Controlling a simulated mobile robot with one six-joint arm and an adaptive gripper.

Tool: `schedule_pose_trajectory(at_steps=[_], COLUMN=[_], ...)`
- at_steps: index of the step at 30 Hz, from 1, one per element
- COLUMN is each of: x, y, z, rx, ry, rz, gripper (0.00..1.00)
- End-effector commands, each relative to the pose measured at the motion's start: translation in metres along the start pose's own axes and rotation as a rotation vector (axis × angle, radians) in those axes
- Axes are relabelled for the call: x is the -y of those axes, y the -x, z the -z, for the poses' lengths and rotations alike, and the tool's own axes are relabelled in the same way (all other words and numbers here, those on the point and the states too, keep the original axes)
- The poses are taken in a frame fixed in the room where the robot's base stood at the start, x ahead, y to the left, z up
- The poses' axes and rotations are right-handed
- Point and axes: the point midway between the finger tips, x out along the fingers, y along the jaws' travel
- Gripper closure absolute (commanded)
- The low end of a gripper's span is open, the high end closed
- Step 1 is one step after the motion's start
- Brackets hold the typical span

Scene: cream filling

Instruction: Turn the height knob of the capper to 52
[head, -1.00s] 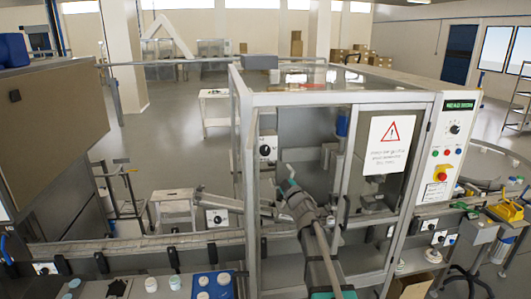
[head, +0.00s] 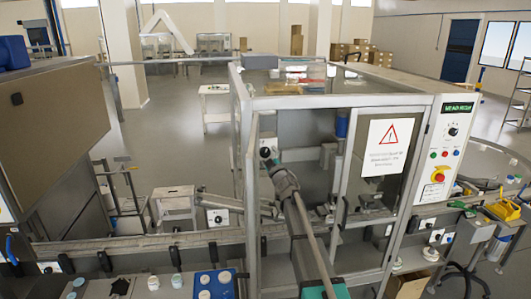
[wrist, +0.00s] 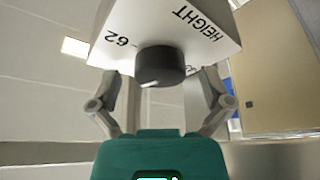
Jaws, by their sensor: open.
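The capper's height knob (wrist: 160,66) is a black round knob on a white plate (wrist: 200,22) marked HEIGHT, with 62 at the left. A second number at the lower right is partly hidden. A white mark shows on the knob's lower edge in this picture. My gripper (wrist: 160,92) is open, with one finger on each side of the knob; I cannot tell whether they touch it. In the head view, the knob's white plate (head: 268,146) shows inside the capper's frame, and my gripper (head: 274,163) is right below it.
The capper's metal frame (head: 243,125) and its clear door with a warning sign (head: 388,147) stand close around my arm. A control panel (head: 447,150) is at the right. A conveyor (head: 140,242) runs across the front, with a blue tray (head: 222,293) of white jars near it.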

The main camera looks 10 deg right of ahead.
Motion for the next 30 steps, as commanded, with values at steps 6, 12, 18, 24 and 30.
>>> schedule_pose_trajectory(at_steps=[6, 12, 18, 24, 30], x=[0.0, 0.0003, 0.0003, 0.0003, 0.0002], y=[-0.0081, -0.0079, -0.0078, -0.0078, -0.0079], z=[0.0001, 0.0001, 0.0002, 0.0002, 0.0002], rx=[0.0, 0.0, 0.0, 0.0, -0.001], ry=[0.0, 0.0, 0.0, 0.0, 0.001], rz=[0.0, 0.0, 0.0, 0.0, 0.001], gripper=[0.01, 0.01, 0.27, 0.64, 0.83])
